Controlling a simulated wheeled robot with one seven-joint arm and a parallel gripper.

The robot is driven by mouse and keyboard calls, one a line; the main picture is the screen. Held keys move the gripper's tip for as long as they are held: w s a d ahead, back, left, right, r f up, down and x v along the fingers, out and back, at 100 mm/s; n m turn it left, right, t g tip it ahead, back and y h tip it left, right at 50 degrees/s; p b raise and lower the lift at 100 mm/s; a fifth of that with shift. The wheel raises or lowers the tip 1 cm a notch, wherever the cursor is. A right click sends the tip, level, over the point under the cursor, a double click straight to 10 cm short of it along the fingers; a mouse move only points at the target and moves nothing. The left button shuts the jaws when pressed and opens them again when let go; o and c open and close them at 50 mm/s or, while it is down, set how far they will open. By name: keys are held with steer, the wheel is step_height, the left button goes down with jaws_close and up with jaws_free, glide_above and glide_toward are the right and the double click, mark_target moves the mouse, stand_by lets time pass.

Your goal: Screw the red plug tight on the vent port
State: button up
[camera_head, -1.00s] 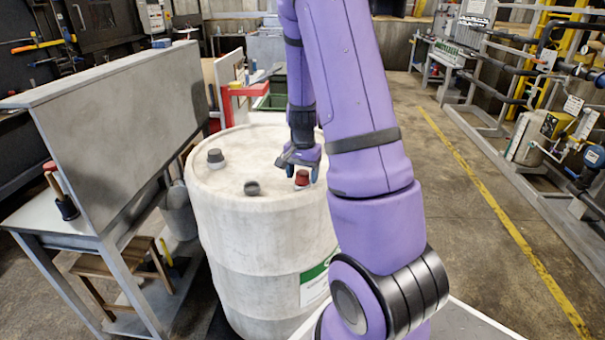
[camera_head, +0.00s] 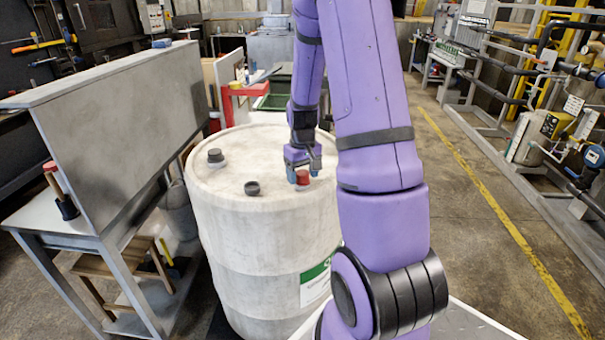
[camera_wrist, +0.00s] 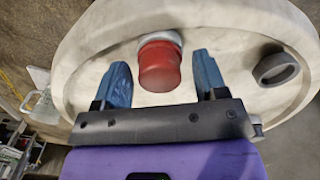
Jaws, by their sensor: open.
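The red plug (camera_head: 302,177) sits upright on the top of a white drum (camera_head: 262,235), near its right side. In the wrist view the red plug (camera_wrist: 160,68) stands on a pale raised collar (camera_wrist: 162,38), which looks like the vent port. Whether its threads are fully seated cannot be seen. My gripper (camera_head: 305,172) is low over the drum top with its blue fingers on either side of the plug. In the wrist view my gripper (camera_wrist: 160,62) is open, with a visible gap between each finger and the plug.
A dark open ring-shaped port (camera_head: 252,188) and a grey capped port (camera_head: 215,156) stand on the drum top. A bench with a tall grey panel (camera_head: 125,110) is close on the drum's left. A red-edged stand (camera_head: 247,89) is behind.

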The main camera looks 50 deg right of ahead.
steer(key=n, duration=0.8)
steer(key=shift+n, duration=0.3)
steer(key=c, duration=1)
steer(key=m, duration=0.5)
steer(key=shift+m, duration=0.3)
steer(key=m, duration=0.4)
steer(key=shift+m, duration=0.4)
